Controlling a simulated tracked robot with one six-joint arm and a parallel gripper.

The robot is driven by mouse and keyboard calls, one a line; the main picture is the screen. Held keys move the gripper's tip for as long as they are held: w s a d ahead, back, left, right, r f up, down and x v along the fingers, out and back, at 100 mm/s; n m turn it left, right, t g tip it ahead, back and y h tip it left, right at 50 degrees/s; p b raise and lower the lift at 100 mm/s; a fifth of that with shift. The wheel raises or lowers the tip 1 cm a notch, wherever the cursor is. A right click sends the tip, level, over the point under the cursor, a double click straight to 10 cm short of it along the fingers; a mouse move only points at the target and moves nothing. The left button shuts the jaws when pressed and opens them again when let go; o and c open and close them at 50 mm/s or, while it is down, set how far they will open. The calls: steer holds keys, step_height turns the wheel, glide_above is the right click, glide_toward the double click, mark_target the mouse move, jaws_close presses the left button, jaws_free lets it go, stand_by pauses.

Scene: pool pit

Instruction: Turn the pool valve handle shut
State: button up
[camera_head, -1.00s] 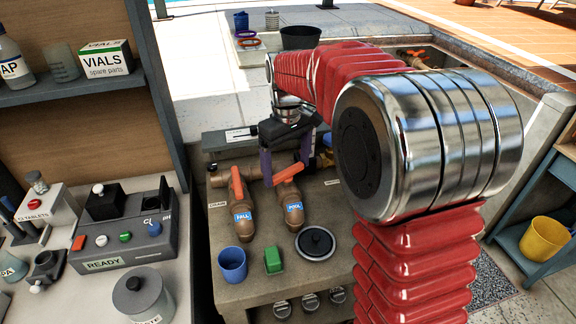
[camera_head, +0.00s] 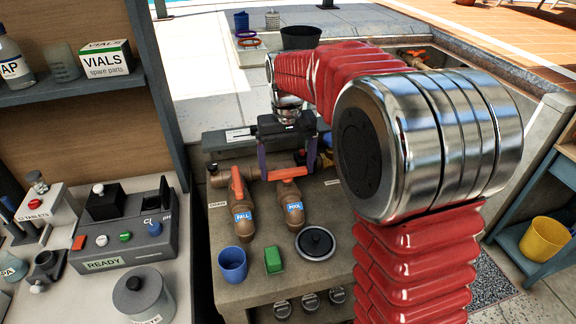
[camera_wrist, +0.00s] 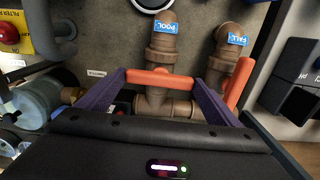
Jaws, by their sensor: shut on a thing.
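The pool valve is a brown pipe body (camera_head: 294,204) with a blue POOL label (camera_head: 295,208), right of the FALL valve (camera_head: 243,212). Its orange handle (camera_head: 288,173) lies nearly level across the pipe. My gripper (camera_head: 287,160) points down over it, shut on the handle, with one purple finger at each end. In the wrist view the handle (camera_wrist: 150,77) spans between the fingers, crosswise to the pool pipe (camera_wrist: 163,45). The FALL valve's orange handle (camera_head: 236,187) runs along its own pipe, close to the left finger in the head view.
A blue cup (camera_head: 232,264), a green block (camera_head: 273,261) and a dark round lid (camera_head: 315,242) stand on the slab in front of the valves. A grey test station (camera_head: 124,240) is at left. A yellow bucket (camera_head: 545,238) sits on a shelf at right.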

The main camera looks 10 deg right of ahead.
mark_target(287, 170)
steer(key=shift+w+r, duration=0.1)
steer(key=o, duration=0.9)
step_height(287, 170, up, 14)
steer(key=shift+f, duration=0.2)
